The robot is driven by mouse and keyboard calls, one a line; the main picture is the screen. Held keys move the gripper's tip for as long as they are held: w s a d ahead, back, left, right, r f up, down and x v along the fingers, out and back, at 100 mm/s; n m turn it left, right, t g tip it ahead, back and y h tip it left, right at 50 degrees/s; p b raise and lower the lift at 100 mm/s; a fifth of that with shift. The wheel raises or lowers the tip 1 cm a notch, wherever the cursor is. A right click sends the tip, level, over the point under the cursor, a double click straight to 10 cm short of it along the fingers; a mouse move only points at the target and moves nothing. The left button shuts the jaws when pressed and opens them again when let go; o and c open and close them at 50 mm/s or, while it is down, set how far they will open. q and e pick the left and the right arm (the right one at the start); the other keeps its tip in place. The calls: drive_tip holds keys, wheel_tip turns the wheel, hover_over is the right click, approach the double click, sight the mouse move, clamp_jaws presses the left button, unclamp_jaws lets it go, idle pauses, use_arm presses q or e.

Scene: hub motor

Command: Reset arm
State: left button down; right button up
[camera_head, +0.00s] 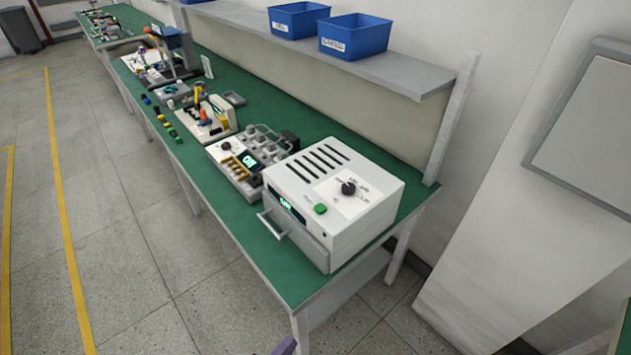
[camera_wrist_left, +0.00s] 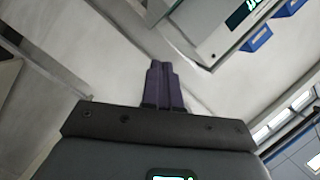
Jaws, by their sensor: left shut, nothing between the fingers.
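My left gripper (camera_wrist_left: 160,66) is in the left wrist view, with its two purple fingers side by side and shut, nothing between them. In the head view only a small purple tip of it (camera_head: 285,347) shows at the bottom edge, in front of the near end of the green bench (camera_head: 275,272). The rest of my left arm is out of the head view. My right gripper is in neither view.
A white box unit (camera_head: 335,195) with a knob and front handle stands on the bench's near end. Several devices and small parts line the bench behind it. Blue bins (camera_head: 355,36) sit on a shelf (camera_head: 400,73). Floor left of the bench is clear.

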use_arm(q)
drive_tip(key=s+a+r+n+g+y, duration=0.1)
drive_tip(key=s+a+n+g+y, duration=0.9)
drive_tip(key=s+a+n, duration=0.55)
wheel_tip(320, 180, up, 35)
drive_tip(key=w+h+p, duration=0.1)
drive_tip(key=p, duration=3.4)
drive_tip(key=shift+d, duration=0.15)
drive_tip(key=shift+w+n, duration=0.1)
drive_tip(key=shift+n, duration=0.15)
